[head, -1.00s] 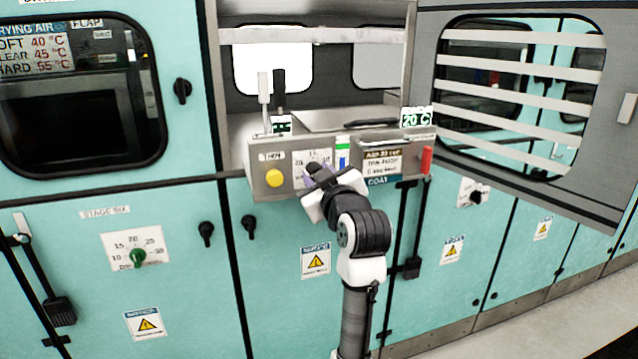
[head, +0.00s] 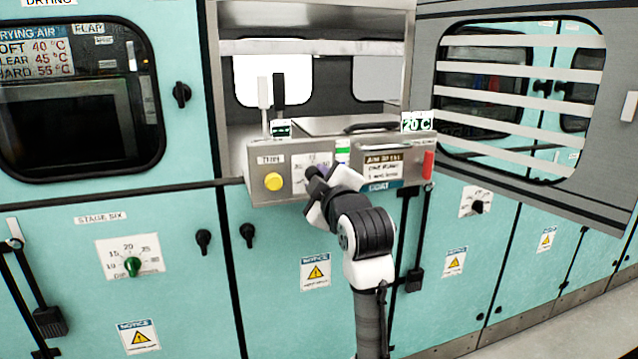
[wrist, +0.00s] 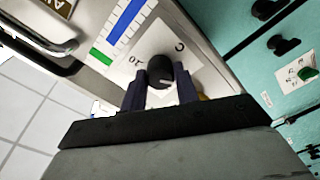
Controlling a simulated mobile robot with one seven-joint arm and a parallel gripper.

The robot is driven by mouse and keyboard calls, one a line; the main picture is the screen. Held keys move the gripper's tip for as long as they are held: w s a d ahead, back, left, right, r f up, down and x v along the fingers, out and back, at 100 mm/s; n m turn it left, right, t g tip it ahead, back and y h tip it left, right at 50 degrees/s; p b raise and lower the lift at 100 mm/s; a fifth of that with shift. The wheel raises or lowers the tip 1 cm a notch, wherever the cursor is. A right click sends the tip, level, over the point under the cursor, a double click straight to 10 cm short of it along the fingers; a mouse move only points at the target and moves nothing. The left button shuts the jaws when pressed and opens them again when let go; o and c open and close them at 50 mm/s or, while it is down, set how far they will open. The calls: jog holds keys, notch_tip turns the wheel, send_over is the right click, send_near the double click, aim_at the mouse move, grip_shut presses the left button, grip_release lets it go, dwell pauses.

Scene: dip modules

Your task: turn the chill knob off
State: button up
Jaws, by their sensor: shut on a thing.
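A dark round knob (wrist: 160,71) with a pale pointer mark sits on a white dial plate (wrist: 187,50) in the wrist view. My gripper (wrist: 160,88) is shut on this knob, one dark finger on each side. In the head view my gripper (head: 314,174) is at the front of a grey metal control box (head: 262,196), over a white numbered dial, and hides most of the knob. The dial numbers are only partly readable, and I cannot read a chill label or the pointer's exact setting.
A yellow button (head: 273,182) is left of the gripped knob, and a red handle (head: 428,165) is at the box's right end. A green knob (head: 132,266) is on the lower left panel. An open slatted door (head: 424,60) stands at right.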

dwell(0.3)
jog(key=o, duration=1)
jog(key=b+v, duration=0.2)
jog(key=v, duration=1.2)
jog(key=shift+b, duration=0.4)
